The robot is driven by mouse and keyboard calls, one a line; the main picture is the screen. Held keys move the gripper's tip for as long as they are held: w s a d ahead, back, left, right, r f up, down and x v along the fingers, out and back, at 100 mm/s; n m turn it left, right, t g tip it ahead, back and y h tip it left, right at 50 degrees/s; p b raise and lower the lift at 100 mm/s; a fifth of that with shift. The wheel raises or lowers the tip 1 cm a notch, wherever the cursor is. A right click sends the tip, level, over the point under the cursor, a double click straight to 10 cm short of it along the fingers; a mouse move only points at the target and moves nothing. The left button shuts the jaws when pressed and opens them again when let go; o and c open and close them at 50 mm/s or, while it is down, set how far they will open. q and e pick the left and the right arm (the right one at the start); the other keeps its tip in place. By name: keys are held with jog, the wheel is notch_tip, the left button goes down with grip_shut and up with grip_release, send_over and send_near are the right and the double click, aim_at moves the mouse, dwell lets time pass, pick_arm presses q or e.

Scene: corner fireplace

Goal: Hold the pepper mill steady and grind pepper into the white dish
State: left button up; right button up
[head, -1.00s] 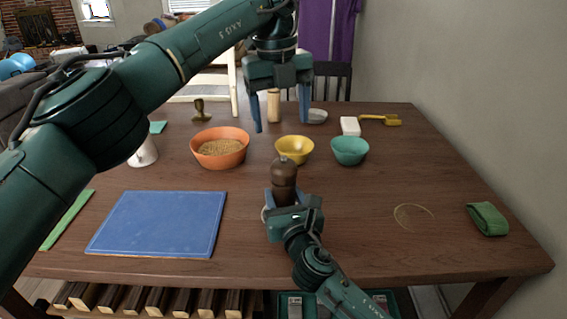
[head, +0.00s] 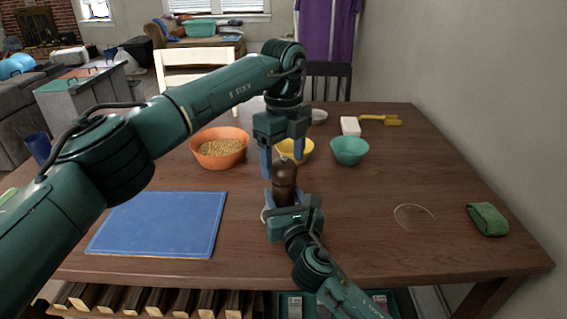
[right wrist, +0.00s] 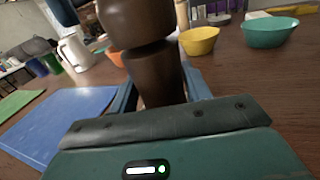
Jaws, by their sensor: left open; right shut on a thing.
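The dark brown pepper mill (head: 284,182) stands upright near the front middle of the table. My right gripper (head: 287,209) is shut around its lower body; the mill also fills the middle of the right wrist view (right wrist: 152,70). My left gripper (head: 283,163) is open, pointing down just above the mill, its fingertips about level with the mill's top. A small pale round dish (head: 318,116) is at the back of the table. A whitish edge shows just left of my right gripper, mostly hidden, and I cannot tell what it belongs to.
Behind the mill stand an orange bowl (head: 220,147) of grain, a yellow bowl (head: 307,150) and a teal bowl (head: 349,150). A blue board (head: 160,224) lies at left. A green cloth (head: 487,219) lies at right. The table's right front is mostly clear.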

pick_arm(q)
jog(key=shift+f, duration=0.9)
jog(key=c, duration=1)
